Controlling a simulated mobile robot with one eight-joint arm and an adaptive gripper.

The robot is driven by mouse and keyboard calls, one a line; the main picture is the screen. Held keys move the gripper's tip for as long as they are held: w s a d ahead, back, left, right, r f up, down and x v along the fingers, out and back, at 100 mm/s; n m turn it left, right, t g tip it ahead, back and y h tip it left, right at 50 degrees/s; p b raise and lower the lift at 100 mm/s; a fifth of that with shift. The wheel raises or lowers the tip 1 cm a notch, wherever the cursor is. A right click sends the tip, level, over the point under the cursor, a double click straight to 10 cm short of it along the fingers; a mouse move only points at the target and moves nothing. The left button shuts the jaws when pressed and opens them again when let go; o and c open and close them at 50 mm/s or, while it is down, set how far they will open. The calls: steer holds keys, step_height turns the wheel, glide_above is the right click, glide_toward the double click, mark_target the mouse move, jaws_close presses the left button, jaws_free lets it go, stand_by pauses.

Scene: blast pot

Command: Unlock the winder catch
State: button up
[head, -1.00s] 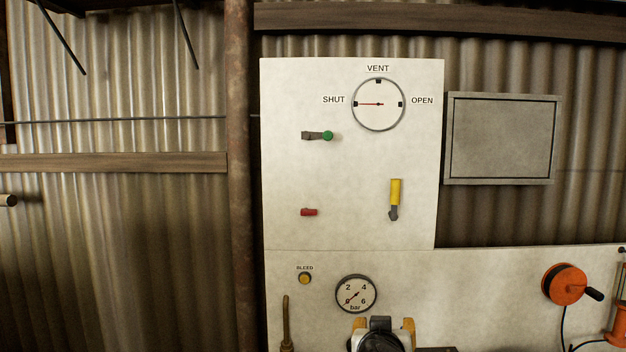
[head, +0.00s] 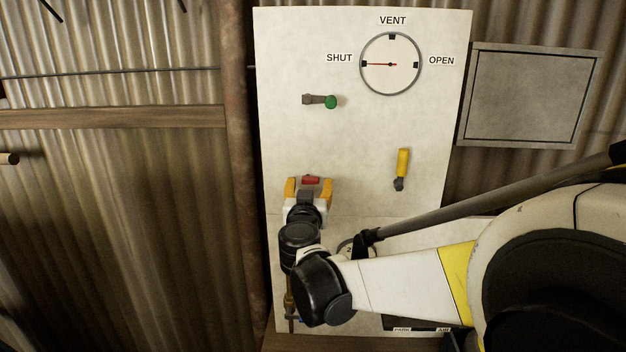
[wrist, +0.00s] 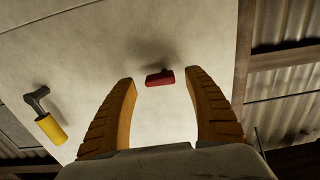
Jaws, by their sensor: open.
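A small red catch (head: 311,180) sticks out from the lower left of the white upper panel (head: 345,140). My gripper (head: 309,187) is open, with its orange fingers on either side of the red catch in the head view. In the wrist view the red catch (wrist: 160,78) shows between the spread fingertips of my gripper (wrist: 160,80), with pale panel visible around it and clear gaps to both fingers. I cannot tell how far the fingertips are from the panel. The catch is not gripped.
A green-knobbed lever (head: 328,102) sits above the catch, and a yellow-handled lever (head: 402,168) to its right. The dial (head: 391,64) needle points to SHUT. A grey box (head: 527,95) is at right. My arm covers much of the lower panel.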

steer(key=shift+w, duration=1.25)
steer(key=c, duration=1.2)
